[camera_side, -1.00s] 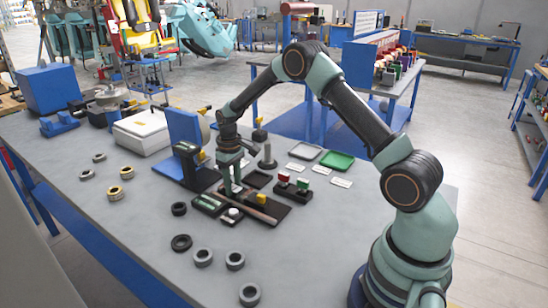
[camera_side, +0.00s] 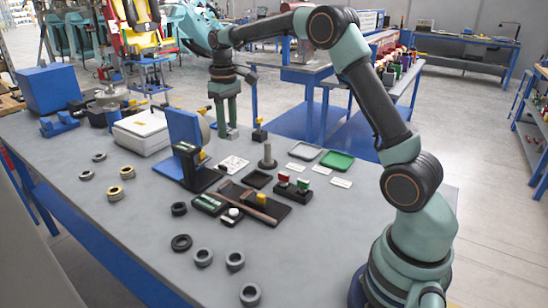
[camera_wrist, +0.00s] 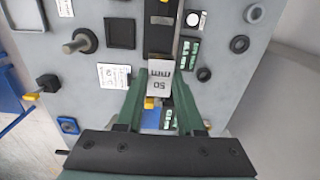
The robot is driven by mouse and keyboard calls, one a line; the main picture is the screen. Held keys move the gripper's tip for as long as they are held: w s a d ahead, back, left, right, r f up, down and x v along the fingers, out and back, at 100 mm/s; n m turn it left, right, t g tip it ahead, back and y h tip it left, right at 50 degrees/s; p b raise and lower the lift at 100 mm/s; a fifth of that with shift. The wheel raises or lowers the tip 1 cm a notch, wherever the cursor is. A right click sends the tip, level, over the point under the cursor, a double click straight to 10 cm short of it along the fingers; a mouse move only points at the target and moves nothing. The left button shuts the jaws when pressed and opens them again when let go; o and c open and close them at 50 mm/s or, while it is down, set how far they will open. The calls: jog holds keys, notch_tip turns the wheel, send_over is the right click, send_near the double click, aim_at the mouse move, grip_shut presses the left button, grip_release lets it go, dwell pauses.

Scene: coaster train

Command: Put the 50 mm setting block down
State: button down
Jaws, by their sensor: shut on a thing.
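In the wrist view, the 50 mm setting block (camera_wrist: 160,78) is a pale grey block with "50 mm" printed on its face. My gripper (camera_wrist: 158,98) is shut on it, with the green fingers on either side. In the side view my gripper (camera_side: 227,134) points down and is raised above the bench, near the blue upright plate. The block is too small to make out clearly there. A dark measuring fixture (camera_side: 270,211) with a long rail lies on the bench, to the front and right of the gripper.
A small black tray (camera_side: 258,179) and a grey post on a round base (camera_side: 267,156) stand nearby. A white printed card (camera_side: 233,164) lies flat behind the fixture. A blue upright plate (camera_side: 184,134) stands to the left. Several rings lie on open bench in front.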

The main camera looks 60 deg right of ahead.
jog(key=shift+d+r, duration=0.25)
jog(key=shift+r, duration=0.15)
jog(key=s+d, duration=0.4)
jog(key=d, duration=0.3)
jog(key=s+d, duration=0.4)
jog(key=d, duration=0.3)
send_over(317, 177)
notch_tip(317, 177, down, 15)
jog(key=shift+a+f, duration=0.1)
jog(key=shift+f, duration=2.6)
jog(key=shift+f, duration=0.15)
jog(key=c, duration=0.5)
grip_release()
